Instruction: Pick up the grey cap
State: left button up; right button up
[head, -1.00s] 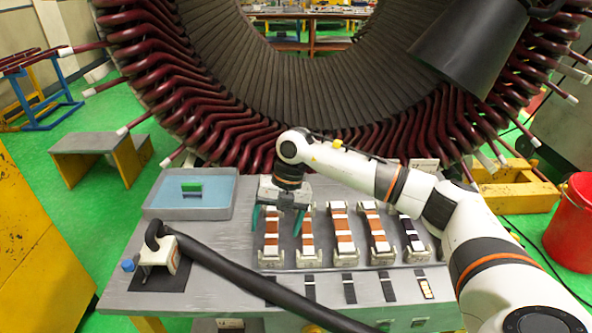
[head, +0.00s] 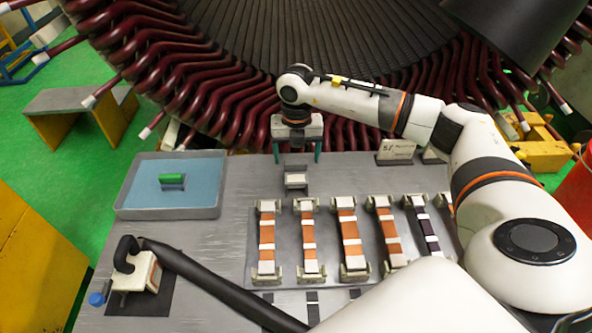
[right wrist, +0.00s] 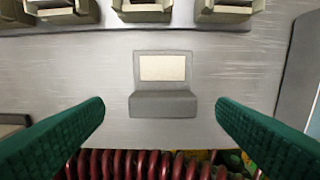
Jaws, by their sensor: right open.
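A small grey piece with a cream face, which looks like the grey cap (head: 296,182), sits alone on the bench behind the row of wrapped bars. In the right wrist view the grey cap (right wrist: 163,104) lies between the two green fingers, with a gap on each side. My right gripper (head: 297,158) is open and empty over the back edge of the bench, just behind the cap in the head view. It also shows in the right wrist view (right wrist: 160,110), its fingers spread wide. My left gripper is not in view.
A grey tray (head: 126,198) with a blue lining holds a green-topped piece (head: 172,181) on the left. Several wrapped bars (head: 348,240) stand in holders in front. A sign (head: 395,150) stands right. The large stator's dark red coil ends (head: 215,115) rise behind the bench.

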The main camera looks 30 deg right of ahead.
aim_at(296, 169)
jog(key=shift+w+f, duration=0.1)
jog(key=shift+f, duration=0.55)
jog(key=f, duration=0.1)
jog(key=f+p, duration=0.1)
jog(key=f, duration=0.1)
jog(key=f+p, duration=0.1)
jog(key=shift+w+f, duration=0.2)
jog(key=shift+w, duration=0.1)
jog(key=shift+d+f, duration=0.1)
jog(key=shift+f, duration=0.3)
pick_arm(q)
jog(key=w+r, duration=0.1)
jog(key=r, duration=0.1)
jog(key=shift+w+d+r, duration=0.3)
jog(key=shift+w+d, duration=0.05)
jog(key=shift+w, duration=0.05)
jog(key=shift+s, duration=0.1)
pick_arm(e)
jog(key=shift+c, duration=0.2)
